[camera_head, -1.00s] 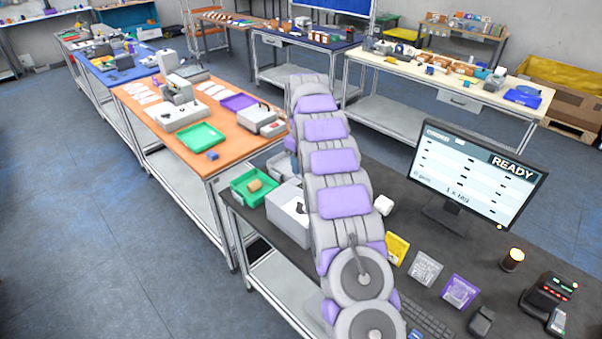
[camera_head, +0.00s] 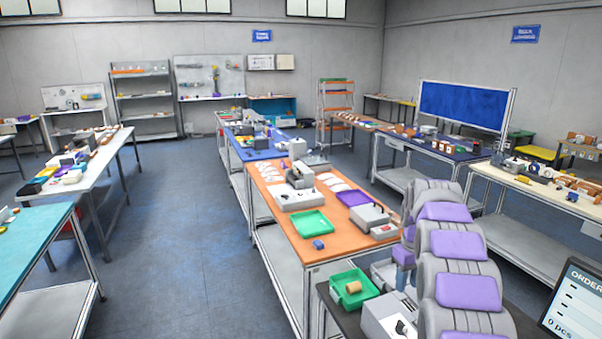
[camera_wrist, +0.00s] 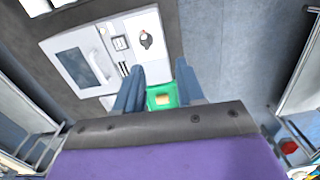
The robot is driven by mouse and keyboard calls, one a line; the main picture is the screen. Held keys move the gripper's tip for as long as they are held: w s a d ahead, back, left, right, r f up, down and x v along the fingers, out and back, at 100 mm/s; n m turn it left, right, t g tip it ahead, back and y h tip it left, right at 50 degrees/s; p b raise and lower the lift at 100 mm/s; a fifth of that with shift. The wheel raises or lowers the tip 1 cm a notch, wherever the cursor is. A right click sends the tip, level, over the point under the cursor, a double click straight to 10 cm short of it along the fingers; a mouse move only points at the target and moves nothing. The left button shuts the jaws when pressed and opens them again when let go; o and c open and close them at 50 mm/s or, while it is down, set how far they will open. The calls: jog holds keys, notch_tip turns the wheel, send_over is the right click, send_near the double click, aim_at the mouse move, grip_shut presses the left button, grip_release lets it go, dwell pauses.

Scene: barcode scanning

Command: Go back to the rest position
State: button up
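My gripper (camera_wrist: 160,66) shows in the wrist view as two blue-grey fingers standing apart, with nothing held between them. Beyond the fingers is a green tray (camera_wrist: 154,104) with a tan object (camera_wrist: 163,99) in it. In the head view my grey and purple arm fills the lower right, and the gripper is mostly hidden behind it. The green tray (camera_head: 335,292) with the tan roll-like object (camera_head: 353,287) sits at the dark table's corner, left of the arm.
A white boxy device (camera_head: 377,314) stands beside the green tray, and a monitor (camera_head: 580,305) is cut off at the right edge. An orange-topped table (camera_head: 268,184) adjoins. The floor (camera_head: 195,240) to the left is clear, with a teal table (camera_head: 35,235) at the far left.

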jog(key=s+a+r+m+b, duration=0.1)
jog(key=s+a, duration=0.2)
jog(key=s, duration=0.3)
jog(key=s+a+r+b, duration=0.1)
jog(key=s+a+r, duration=0.1)
jog(key=s+a, duration=0.25)
jog(key=s+a+f+m+b, duration=0.1)
jog(key=s+a+f, duration=0.2)
jog(key=s, duration=0.9)
jog(key=s+a+f+g+b, duration=0.1)
jog(key=s+a+f+b, duration=0.1)
jog(key=s, duration=1)
jog(key=s+a+f+m+b, duration=0.1)
jog(key=s+a+f+b, duration=0.1)
jog(key=s, duration=1)
notch_tip(320, 180, down, 3)
jog(key=shift+a+r+m+g, duration=0.1)
jog(key=shift+a+m+g, duration=0.2)
jog(key=shift+a, duration=0.5)
jog(key=shift+s, duration=0.1)
